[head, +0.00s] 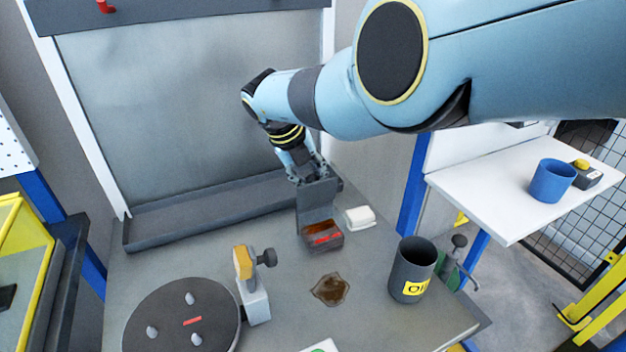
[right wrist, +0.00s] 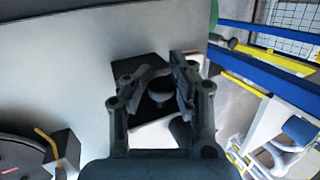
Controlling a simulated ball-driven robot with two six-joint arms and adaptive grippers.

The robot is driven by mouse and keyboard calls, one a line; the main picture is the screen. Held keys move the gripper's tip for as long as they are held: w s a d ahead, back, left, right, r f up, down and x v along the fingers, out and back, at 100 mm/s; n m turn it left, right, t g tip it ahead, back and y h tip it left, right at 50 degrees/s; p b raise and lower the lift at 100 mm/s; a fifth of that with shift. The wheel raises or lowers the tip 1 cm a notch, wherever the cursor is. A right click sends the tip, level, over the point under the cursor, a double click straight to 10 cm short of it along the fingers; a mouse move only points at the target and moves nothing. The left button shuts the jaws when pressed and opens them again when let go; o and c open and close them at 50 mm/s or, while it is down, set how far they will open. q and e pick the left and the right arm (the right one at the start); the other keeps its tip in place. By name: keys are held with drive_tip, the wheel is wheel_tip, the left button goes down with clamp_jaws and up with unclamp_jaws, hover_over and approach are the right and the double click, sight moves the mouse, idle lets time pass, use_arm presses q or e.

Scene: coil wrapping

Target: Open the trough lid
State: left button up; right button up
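The trough (head: 323,238) is a small dark box on the workbench, its top uncovered, with a brown and red inside. Its dark grey lid (head: 317,200) stands roughly upright at the trough's back edge; it also shows in the right wrist view (right wrist: 135,68). My right gripper (head: 303,174) reaches down to the top of the lid from behind. In the right wrist view, its fingers (right wrist: 172,80) are on either side of a grey knob (right wrist: 160,92) in front of the lid. Whether they press on the knob is unclear. My left gripper is out of view.
A white block (head: 360,217) lies just right of the trough. A brown spill (head: 330,289) is in front of it. An oil can (head: 411,275), a yellow-topped clamp (head: 244,265) and a round turntable (head: 180,318) stand nearby. A grey panel rises behind.

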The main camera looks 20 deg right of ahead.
drive_tip(key=o, duration=0.4)
drive_tip(key=shift+s+a, duration=0.2)
drive_tip(key=shift+a, duration=0.05)
drive_tip(key=shift+o, duration=0.5)
drive_tip(key=shift+d+f, duration=0.15)
drive_tip(key=shift+d, duration=0.05)
drive_tip(key=v, duration=0.7)
drive_tip(key=shift+r, duration=0.25)
drive_tip(key=shift+w, duration=0.1)
